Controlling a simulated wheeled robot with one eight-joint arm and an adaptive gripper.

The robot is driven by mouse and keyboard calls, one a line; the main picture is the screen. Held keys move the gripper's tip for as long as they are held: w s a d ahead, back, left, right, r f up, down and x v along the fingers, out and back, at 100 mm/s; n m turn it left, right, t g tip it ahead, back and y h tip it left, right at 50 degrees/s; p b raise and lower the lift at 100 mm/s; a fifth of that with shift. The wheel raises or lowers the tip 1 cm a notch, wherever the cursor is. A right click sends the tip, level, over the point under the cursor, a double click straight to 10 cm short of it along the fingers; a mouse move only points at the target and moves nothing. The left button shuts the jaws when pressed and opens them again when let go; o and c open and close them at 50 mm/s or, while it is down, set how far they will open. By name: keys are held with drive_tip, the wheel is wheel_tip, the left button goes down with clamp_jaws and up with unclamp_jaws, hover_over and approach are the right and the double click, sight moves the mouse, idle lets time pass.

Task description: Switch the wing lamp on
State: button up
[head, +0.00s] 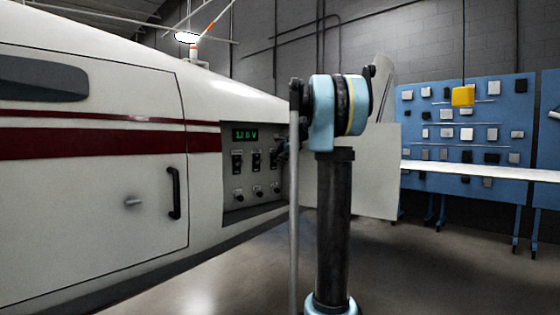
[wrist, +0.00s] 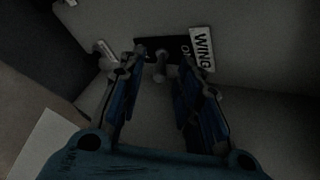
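In the wrist view a small grey toggle (wrist: 160,68) stands on a dark plate beside a white label (wrist: 201,48) reading "WING", with "ON" printed on the dark plate. My gripper (wrist: 164,76) is open, with one blue finger on each side of this toggle. Gaps show between toggle and fingers, and I cannot tell whether either touches it. In the head view the switch panel (head: 230,205) is set in the white body's side, with a green display (head: 245,134) reading about 12.6 V. My gripper is mostly hidden there behind my arm, at the panel's right edge.
Another light toggle-like part (wrist: 106,50) sits left of the fingers in the wrist view. An open white panel (head: 372,170) stands behind my arm. A blue tool board (head: 420,140) and a bench (head: 480,171) stand at the right. The floor between is clear.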

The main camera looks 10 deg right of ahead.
drive_tip(key=v, duration=1.1)
drive_tip(key=shift+s+r, duration=0.15)
drive_tip(key=shift+s, duration=0.1)
